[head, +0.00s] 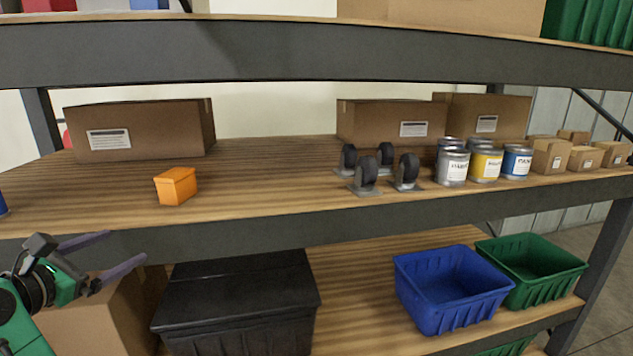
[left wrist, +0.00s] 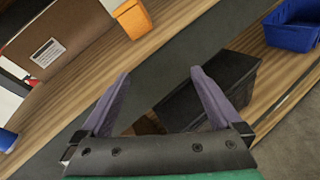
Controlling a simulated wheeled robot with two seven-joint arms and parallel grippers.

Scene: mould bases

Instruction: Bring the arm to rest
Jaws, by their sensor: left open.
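My left gripper (head: 104,257) is at the lower left of the head view, in front of the shelf's front beam. Its two purple-grey fingers are spread apart with nothing between them. The left wrist view shows the same open fingers (left wrist: 160,100), with the dark beam and a black bin beyond them. My right gripper is in neither view.
A steel shelf has wooden boards (head: 260,165). An orange box (head: 176,186), cardboard boxes (head: 140,130), casters (head: 366,176) and paint cans (head: 453,167) stand on the middle board. Below are a black bin (head: 240,300), blue bin (head: 445,305) and green bin (head: 540,285).

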